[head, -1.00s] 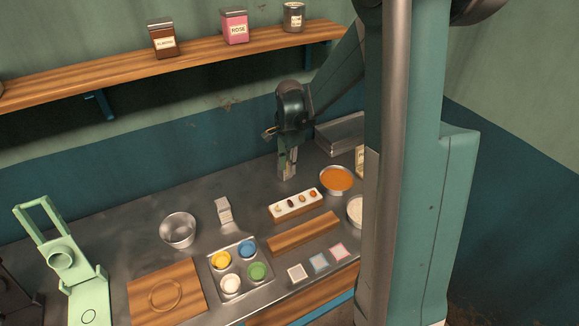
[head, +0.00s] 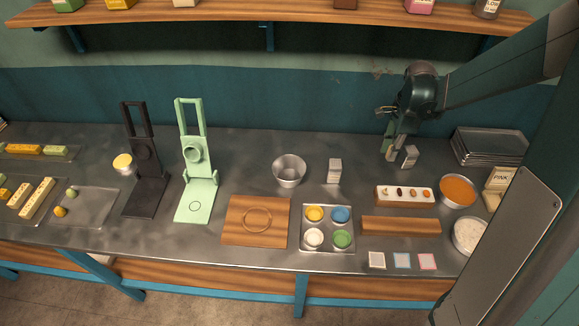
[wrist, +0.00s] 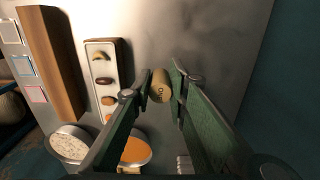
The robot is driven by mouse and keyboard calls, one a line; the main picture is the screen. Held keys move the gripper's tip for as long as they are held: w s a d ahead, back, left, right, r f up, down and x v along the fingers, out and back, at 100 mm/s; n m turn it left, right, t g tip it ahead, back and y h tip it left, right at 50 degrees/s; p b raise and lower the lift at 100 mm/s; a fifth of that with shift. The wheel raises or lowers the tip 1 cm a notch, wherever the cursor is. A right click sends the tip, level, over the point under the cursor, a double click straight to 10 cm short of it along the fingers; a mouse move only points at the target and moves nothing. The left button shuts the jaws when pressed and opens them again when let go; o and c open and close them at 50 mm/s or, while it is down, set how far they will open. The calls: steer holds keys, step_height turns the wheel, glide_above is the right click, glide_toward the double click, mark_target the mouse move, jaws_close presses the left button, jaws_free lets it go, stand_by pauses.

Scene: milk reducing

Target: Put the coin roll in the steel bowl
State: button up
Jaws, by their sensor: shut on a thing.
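The coin roll (wrist: 161,91) is a small tan cylinder with dark lettering on its end, seen in the wrist view. My gripper (wrist: 161,84) is shut on it, with one finger on each side. In the head view my gripper (head: 397,155) is near the back of the counter, behind the tray of small pieces. The roll cannot be made out clearly there. The steel bowl (head: 289,172) stands upright to the left of my gripper, behind the wooden board, and looks empty. The bowl is not in the wrist view.
A small pale box (head: 335,170) stands between bowl and gripper. The white piece tray (head: 390,202), orange bowl (head: 458,190) and stacked metal trays (head: 490,146) are near my gripper. A green press (head: 196,190) stands left of the bowl. The counter behind the box is clear.

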steer(key=s+a+p, duration=0.1)
steer(key=s+a, duration=0.1)
steer(key=a, duration=1.6)
steer(key=s+a+n+p, duration=0.1)
steer(key=s+a+p, duration=0.1)
steer(key=a, duration=1.6)
steer(key=shift+r, duration=0.25)
steer(key=shift+w+f, duration=0.1)
glide_above(289, 177)
steer(key=shift+a+f, duration=0.1)
steer(key=shift+f, duration=2.7)
steer(key=shift+f, duration=2.1)
steer(key=shift+f+b, duration=0.15)
steer(key=shift+b, duration=0.2)
steer(key=o, duration=0.6)
